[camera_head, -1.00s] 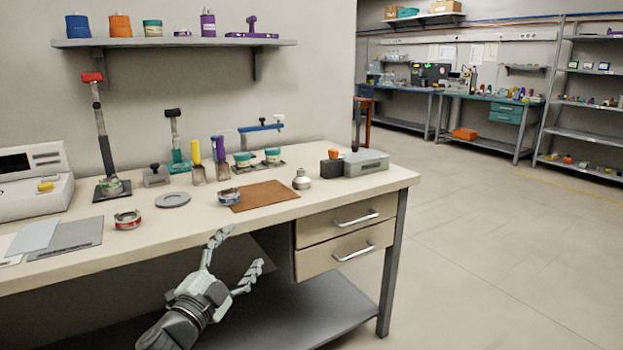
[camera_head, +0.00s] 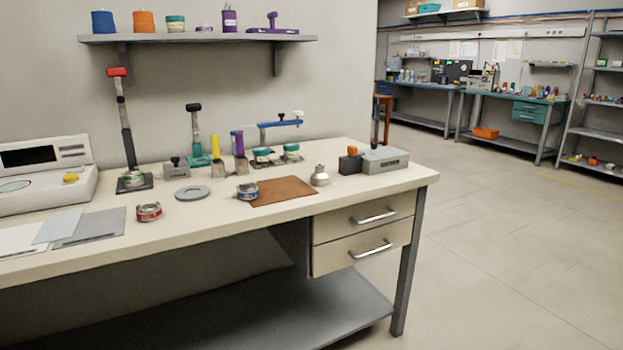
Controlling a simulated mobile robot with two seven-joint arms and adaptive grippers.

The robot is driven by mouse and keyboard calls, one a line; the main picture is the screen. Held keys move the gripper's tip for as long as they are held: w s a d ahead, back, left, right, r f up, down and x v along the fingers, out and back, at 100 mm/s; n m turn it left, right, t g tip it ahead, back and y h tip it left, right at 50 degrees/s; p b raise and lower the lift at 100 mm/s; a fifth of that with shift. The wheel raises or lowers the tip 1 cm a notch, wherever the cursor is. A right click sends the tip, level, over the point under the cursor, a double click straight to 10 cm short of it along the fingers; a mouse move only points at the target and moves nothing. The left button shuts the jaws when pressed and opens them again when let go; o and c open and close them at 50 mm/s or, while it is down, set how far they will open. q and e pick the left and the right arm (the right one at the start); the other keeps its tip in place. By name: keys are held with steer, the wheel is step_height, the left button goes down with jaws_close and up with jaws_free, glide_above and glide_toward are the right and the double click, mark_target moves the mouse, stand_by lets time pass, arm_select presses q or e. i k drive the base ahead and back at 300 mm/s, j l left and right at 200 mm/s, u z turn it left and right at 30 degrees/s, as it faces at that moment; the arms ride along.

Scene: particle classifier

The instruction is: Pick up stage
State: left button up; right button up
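Several objects on the workbench (camera_head: 230,225) could be the stage; I cannot tell which one it is. A red-banded metal ring (camera_head: 149,212) lies near the front edge. A flat grey ring (camera_head: 192,193) lies behind it to the right. A blue-banded metal ring (camera_head: 248,192) sits at the left edge of a brown mat (camera_head: 285,190). A small silver vessel (camera_head: 319,176) stands at the mat's right. Neither of my grippers is in view.
A tall red-topped stand (camera_head: 127,130), scoops and green-lidded jars stand along the back. A white instrument (camera_head: 45,175) is at left and a grey box (camera_head: 385,160) at right. Drawers (camera_head: 363,235) are below the right end. The floor at right is clear.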

mark_target(251, 195)
steer(key=i+l+u, duration=0.25)
steer(key=u, duration=0.2)
steer(key=i+l+u, duration=0.3)
steer(key=u, duration=0.15)
steer(key=i+l+u, duration=0.1)
steer(key=l, duration=0.25)
steer(key=i+l+u, duration=0.1)
steer(key=l, duration=0.3)
steer(key=i+l, duration=0.25)
steer(key=l, duration=0.15)
steer(key=j+u, duration=0.05)
